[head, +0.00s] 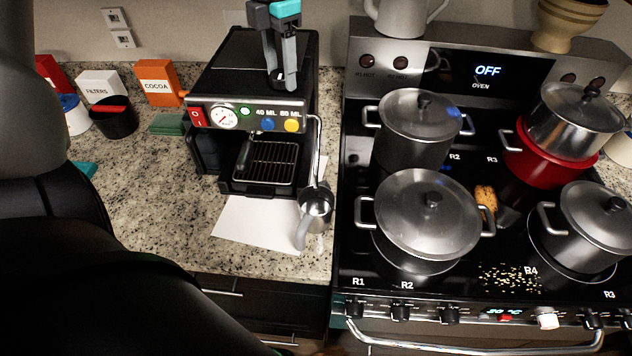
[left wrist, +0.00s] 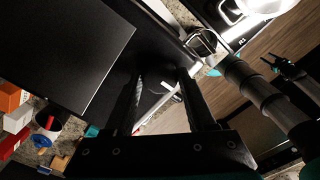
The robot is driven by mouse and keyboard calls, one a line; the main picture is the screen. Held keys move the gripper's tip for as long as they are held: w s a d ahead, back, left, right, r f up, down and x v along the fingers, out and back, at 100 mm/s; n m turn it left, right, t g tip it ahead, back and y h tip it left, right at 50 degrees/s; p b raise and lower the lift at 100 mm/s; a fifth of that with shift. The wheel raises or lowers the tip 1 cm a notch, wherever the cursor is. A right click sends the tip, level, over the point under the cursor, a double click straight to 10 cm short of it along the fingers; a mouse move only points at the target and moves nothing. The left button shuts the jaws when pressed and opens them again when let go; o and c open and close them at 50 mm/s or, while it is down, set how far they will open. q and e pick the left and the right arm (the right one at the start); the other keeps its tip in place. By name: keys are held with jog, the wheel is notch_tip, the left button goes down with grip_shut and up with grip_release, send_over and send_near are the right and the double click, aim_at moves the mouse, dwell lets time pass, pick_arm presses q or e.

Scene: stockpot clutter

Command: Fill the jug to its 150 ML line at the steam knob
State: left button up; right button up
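The metal jug (head: 316,208) stands under the steam wand (head: 318,150) at the front right of the black coffee machine (head: 215,75). The jug also shows in the left wrist view (left wrist: 203,43). Its 150 ML line and fill level cannot be made out. I cannot pick out the steam knob for certain. My left gripper (head: 284,86) points down over the right part of the machine's top, fingers apart and empty. In the left wrist view its fingers (left wrist: 162,85) also stand apart. My right gripper (left wrist: 288,68) shows small in the left wrist view; its opening is unclear.
White paper (head: 250,222) lies under the jug's area. The stove with several pots (head: 428,213) stands close on the right. A cocoa box (head: 158,82), filters box (head: 101,87) and black container (head: 113,120) stand left.

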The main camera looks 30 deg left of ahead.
pick_arm(q)
jog(key=c, duration=0.6)
jog(key=shift+f+n+b, duration=0.1)
jog(key=shift+n+b, duration=1)
jog(key=shift+n, duration=0.2)
jog(key=shift+s, duration=0.15)
jog(key=shift+r, duration=0.2)
jog(key=shift+w+r, duration=0.2)
dwell(2.4)
dwell(0.4)
jog(key=m, duration=0.2)
jog(key=shift+m, duration=0.3)
jog(key=shift+s+f, duration=0.1)
jog(key=shift+f, duration=0.15)
dwell(2.0)
